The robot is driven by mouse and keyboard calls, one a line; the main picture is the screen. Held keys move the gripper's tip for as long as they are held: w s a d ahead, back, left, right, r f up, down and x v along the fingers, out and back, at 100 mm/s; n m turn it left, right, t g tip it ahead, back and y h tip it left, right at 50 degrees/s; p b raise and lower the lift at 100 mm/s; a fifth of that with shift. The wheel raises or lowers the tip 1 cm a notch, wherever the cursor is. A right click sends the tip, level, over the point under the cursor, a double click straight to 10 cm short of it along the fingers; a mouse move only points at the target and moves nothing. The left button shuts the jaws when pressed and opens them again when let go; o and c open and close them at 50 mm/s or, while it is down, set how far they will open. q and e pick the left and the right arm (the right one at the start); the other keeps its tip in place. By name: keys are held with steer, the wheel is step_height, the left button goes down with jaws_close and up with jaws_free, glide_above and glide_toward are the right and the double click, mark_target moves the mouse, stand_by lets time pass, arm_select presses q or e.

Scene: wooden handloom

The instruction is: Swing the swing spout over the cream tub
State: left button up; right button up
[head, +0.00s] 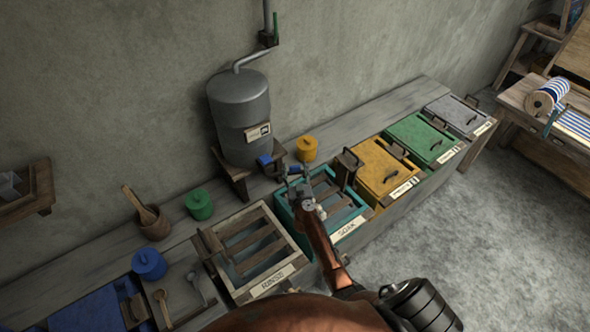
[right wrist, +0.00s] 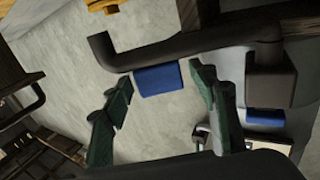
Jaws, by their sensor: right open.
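The swing spout (right wrist: 180,48) is a dark bent pipe in the right wrist view, running from a square block, with a blue grip (right wrist: 158,78) on it. My right gripper (right wrist: 162,88) is open, with its fingertips on either side of the blue grip; I cannot tell whether they touch it. In the head view my right gripper (head: 297,184) is at the back left of the teal tub marked SOAK (head: 346,226) and partly hides the spout. The cream tub (head: 284,220), marked RINSE, stands to the left of the teal one. My left gripper is not in view.
A grey tank (head: 240,103) stands on a wooden stand behind the tubs. Yellow (head: 390,170), green (head: 420,135) and grey (head: 455,112) lidded tubs line the bench to the right. Yellow (head: 306,149) and green (head: 199,205) jars stand along the back. Open floor lies in front.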

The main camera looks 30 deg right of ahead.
steer(key=shift+w, duration=0.15)
steer(key=shift+c, duration=0.5)
jaws_close()
